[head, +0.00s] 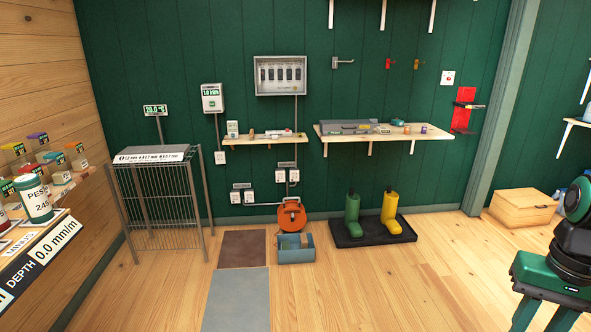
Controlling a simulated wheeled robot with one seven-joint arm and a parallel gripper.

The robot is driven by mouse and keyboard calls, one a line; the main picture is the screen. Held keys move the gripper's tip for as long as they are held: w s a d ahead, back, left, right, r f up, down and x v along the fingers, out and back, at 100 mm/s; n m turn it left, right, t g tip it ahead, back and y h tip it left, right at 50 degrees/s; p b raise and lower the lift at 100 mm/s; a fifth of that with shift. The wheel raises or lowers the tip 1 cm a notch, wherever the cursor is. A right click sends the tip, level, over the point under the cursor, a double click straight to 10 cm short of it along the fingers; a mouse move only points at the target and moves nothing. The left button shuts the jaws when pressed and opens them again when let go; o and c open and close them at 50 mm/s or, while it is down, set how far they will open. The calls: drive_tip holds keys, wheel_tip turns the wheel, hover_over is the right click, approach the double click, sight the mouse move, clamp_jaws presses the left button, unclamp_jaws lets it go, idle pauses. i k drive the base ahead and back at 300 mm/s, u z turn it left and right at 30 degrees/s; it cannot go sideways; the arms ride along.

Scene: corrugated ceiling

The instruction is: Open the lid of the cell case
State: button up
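Nothing in the head view is clearly marked as the cell case. A low grey box (347,127) lies on the right wall shelf and looks closed, but it is too small to make out a lid edge or latch. A grey wall box (280,92) with several dark units inside hangs above the left shelf. I cannot tell which of them is the cell case. Part of my green and black arm shows at the right edge, far from both.
The right shelf (368,140) also holds small items. Below it, green and yellow boots (389,212) stand on a black tray (350,239). A wire cage (155,205) stands left, an orange reel (291,216) and blue-grey bin (296,255) mid-floor. The front right floor is clear.

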sight(331, 124)
drive_tip(key=i, duration=3.8)
drive_tip(key=u, duration=0.05)
